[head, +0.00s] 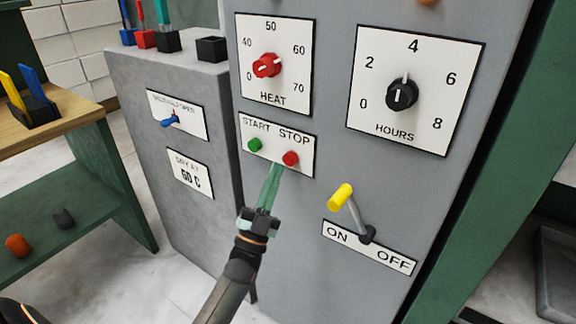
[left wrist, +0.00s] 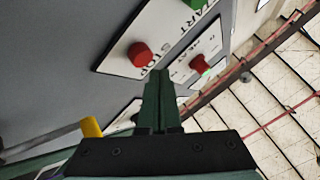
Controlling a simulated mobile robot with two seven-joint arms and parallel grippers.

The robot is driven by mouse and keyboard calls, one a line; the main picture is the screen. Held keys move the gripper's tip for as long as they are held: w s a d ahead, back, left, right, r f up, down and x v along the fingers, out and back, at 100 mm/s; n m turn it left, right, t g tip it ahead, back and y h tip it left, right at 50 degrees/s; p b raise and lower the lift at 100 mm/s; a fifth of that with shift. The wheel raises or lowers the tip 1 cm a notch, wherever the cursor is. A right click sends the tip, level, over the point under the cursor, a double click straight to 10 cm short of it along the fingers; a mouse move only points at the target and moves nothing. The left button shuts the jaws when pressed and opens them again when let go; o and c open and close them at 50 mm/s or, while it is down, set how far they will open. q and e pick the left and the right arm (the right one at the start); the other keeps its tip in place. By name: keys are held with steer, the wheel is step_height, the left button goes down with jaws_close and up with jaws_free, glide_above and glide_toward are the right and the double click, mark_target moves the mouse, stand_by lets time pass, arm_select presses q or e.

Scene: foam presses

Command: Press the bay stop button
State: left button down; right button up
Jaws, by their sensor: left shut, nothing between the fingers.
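The red STOP button (head: 291,158) sits on a white START/STOP plate (head: 272,151) on the grey cabinet front. The green START button (head: 254,145) is to its left. My left gripper (head: 276,168) is shut and empty, its green fingers pointing up at the plate, with the tips just below and left of the red button. In the left wrist view the red button (left wrist: 140,54) stands just beyond and left of the fingertips (left wrist: 159,76). A small gap shows there; the depth between tips and panel is hard to judge. My right gripper is out of view.
A red HEAT knob (head: 267,65) is above the buttons and a black HOURS dial (head: 401,95) at upper right. A yellow-handled ON/OFF lever (head: 341,196) juts out at lower right. A lower grey box (head: 150,80) with a blue switch (head: 169,121) stands left.

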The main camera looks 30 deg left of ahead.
arm_select(q)
steer(key=shift+w, duration=0.35)
stand_by(1.0)
stand_by(0.7)
steer(key=shift+w+d, duration=0.1)
steer(key=shift+w, duration=0.3)
steer(key=shift+w+b, duration=0.15)
steer(key=shift+b, duration=0.2)
